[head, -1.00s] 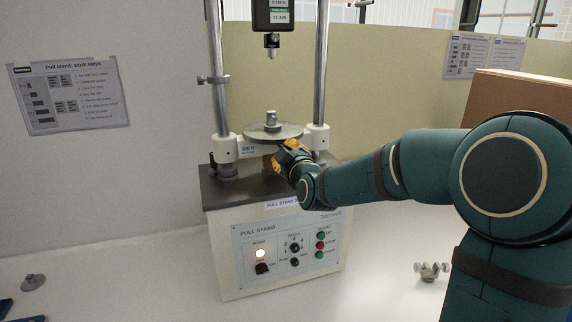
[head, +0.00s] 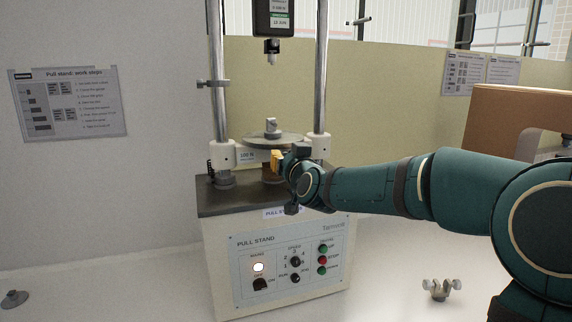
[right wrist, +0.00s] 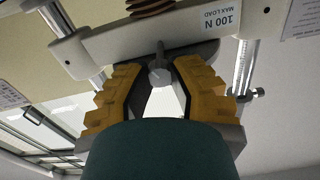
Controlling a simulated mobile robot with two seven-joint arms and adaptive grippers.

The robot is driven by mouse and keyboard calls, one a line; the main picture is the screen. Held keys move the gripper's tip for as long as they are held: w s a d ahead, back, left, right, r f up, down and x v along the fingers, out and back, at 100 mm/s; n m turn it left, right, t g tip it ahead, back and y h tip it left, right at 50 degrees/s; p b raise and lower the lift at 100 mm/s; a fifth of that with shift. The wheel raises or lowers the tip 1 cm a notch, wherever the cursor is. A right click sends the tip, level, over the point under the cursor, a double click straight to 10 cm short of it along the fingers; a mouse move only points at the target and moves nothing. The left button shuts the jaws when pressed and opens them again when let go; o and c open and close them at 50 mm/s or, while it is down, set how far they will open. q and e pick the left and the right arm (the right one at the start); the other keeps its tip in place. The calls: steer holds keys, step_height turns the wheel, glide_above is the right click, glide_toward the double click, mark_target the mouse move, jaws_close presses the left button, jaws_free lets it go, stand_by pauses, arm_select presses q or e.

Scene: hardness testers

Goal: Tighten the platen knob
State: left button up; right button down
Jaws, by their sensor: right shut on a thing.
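The pull stand (head: 228,262) stands on the bench with a round grey platen (head: 258,140) above its crossbar. A small metal fitting (head: 271,127) stands on top of the platen. My right gripper (head: 280,163) is at the front of the platen, just below its rim in the head view. In the right wrist view, my right gripper (right wrist: 160,80) has its yellow fingers on both sides of a small grey platen knob (right wrist: 160,74) and is shut on it. The fingers hide the knob in the head view. My left gripper is out of view.
Two upright posts (head: 320,80) flank the platen, and a gauge (head: 275,18) hangs above it. A winged metal part (head: 437,288) lies on the bench at right, and a grey part (head: 14,299) at left. A brown box (head: 515,122) stands behind my arm.

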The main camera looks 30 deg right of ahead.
steer(key=shift+m, duration=2.1)
steer(key=c, duration=0.8)
jaws_free()
steer(key=shift+w, duration=0.1)
steer(key=v, duration=1.2)
steer(key=shift+f, duration=0.1)
